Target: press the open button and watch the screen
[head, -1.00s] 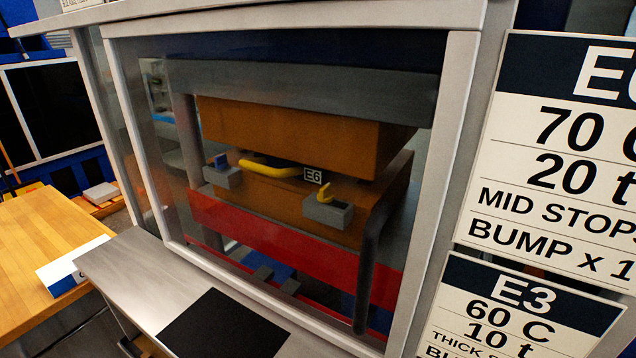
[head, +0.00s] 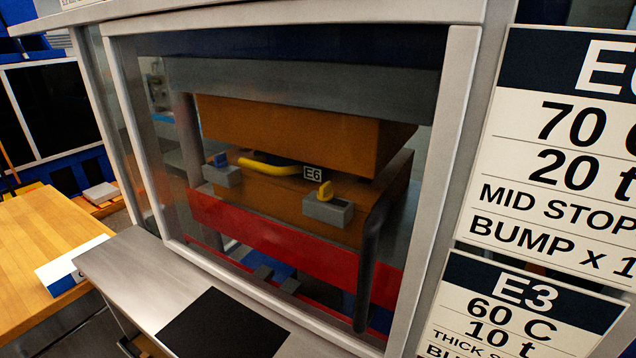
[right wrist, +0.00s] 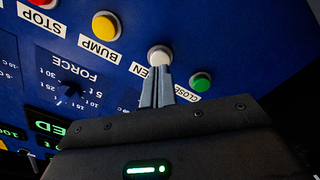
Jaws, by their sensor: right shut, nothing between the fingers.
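In the right wrist view a blue control panel (right wrist: 215,28) shows upside down. A white button (right wrist: 160,56) has a label beside it that reads as OPEN, partly covered by my fingers. My right gripper (right wrist: 158,74) is shut and empty, its tips at the white button; whether they touch or press it I cannot tell. A dark screen (right wrist: 52,126) shows at the lower left with green letters ending in "ED"; the rest is cut off or hidden. In the head view the E6 mould (head: 290,125) sits in the press behind a clear guard. My left gripper is not in view.
A green CLOSE button (right wrist: 201,82) is close beside the fingers. A yellow BUMP button (right wrist: 106,26), the red STOP button (right wrist: 42,2) and a FORCE dial (right wrist: 70,90) are on the panel. Setting cards (head: 560,150) hang right of the guard; a wooden table (head: 40,240) is left.

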